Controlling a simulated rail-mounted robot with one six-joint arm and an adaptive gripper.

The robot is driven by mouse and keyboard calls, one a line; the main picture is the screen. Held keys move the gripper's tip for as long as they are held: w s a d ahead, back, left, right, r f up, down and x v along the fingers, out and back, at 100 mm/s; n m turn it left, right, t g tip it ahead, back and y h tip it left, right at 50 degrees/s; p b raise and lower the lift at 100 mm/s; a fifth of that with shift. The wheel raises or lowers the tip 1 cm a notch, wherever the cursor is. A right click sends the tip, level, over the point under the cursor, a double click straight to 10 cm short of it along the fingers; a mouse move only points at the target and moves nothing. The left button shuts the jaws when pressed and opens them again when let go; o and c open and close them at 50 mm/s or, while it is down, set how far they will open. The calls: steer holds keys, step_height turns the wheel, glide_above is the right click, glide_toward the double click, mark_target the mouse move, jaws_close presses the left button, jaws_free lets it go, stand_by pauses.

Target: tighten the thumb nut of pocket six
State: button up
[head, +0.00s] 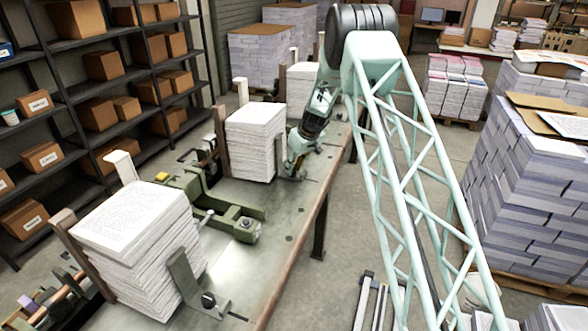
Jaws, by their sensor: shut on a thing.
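My gripper (291,171) reaches down to the bench at the right side of the middle paper stack (256,143). It is shut on the thumb nut at the foot of that stack's bracket. The nut itself is hidden behind the fingers and too small to make out. I see no pocket numbers. The nearest pocket holds another tall stack (139,246), with an upright metal bracket (190,283) and a dark thumb nut (208,300) at its foot. A further stack (299,85) stands behind my wrist.
The long metal bench (225,267) has a green clamp-like mechanism (212,203) between the near and middle stacks. Shelves with boxes (103,65) line the left. Pallets of paper (530,170) stand right. The floor right of the bench is partly clear.

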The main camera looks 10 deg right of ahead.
steer(key=shift+a+m+t+h+p, duration=0.15)
steer(key=shift+m+h+p, duration=0.25)
steer(key=shift+m, duration=0.55)
steer(key=shift+a+m+t+h+p, duration=0.15)
steer(key=shift+m+h+p, duration=0.25)
steer(key=shift+m, duration=0.55)
steer(key=shift+m+h, duration=0.3)
steer(key=shift+m, duration=0.7)
steer(key=m+b, duration=0.1)
steer(key=b, duration=0.2)
steer(key=m+h+b, duration=0.1)
steer(key=m+b, duration=0.1)
steer(key=b, duration=0.1)
steer(key=m+b, duration=0.1)
steer(key=b, duration=0.2)
steer(key=shift+a+f+m+h, duration=0.15)
steer(key=shift+a+m+h, duration=0.15)
steer(key=shift+h, duration=0.1)
steer(key=shift+m+g+b, duration=0.5)
steer(key=shift+m+b, duration=0.3)
steer(key=shift+b, duration=0.95)
steer(key=o, duration=0.9)
steer(key=shift+c, duration=0.2)
steer(key=shift+h, duration=0.3)
steer(key=shift+r+n+p, duration=0.3)
steer(key=shift+n+p, duration=0.1)
steer(key=shift+p, duration=0.55)
